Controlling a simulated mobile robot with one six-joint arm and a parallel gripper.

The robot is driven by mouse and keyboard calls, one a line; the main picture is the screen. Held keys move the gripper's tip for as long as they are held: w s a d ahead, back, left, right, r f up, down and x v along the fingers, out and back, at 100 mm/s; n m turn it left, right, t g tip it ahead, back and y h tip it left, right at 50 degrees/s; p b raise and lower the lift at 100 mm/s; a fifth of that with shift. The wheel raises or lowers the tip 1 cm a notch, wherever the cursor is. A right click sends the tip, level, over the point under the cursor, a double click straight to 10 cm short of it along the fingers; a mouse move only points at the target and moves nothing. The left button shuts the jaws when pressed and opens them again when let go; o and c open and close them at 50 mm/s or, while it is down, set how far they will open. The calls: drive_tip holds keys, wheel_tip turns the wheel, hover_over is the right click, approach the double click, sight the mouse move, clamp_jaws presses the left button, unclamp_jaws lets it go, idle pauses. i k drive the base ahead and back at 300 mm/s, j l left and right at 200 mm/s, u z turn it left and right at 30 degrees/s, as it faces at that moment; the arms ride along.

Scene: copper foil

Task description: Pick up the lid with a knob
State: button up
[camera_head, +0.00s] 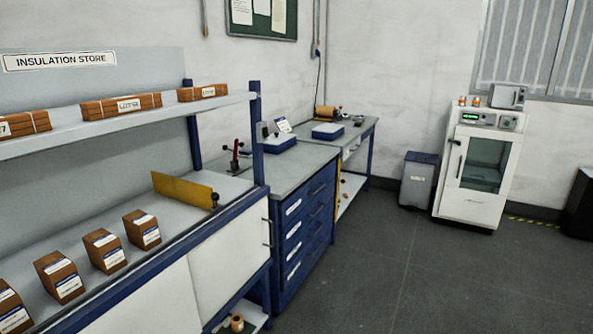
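I cannot make out a lid with a knob anywhere in the head view. A small brown and copper-coloured object (237,323) sits on a low shelf at the bottom edge, partly cut off and too small to identify. My gripper is not in view.
A blue-framed workbench (222,227) with brown labelled blocks (104,250) and a yellow panel (182,190) fills the left. A blue drawer cabinet (305,230) and another bench (352,143) stand behind. A white oven cabinet (474,204) and grey bin (418,180) stand back right. Floor (440,280) is clear.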

sight(277, 138)
drive_tip(key=i+l+z, duration=0.4)
drive_tip(key=i, duration=1.1)
drive_tip(key=i+z, duration=0.45)
drive_tip(key=i, duration=1.05)
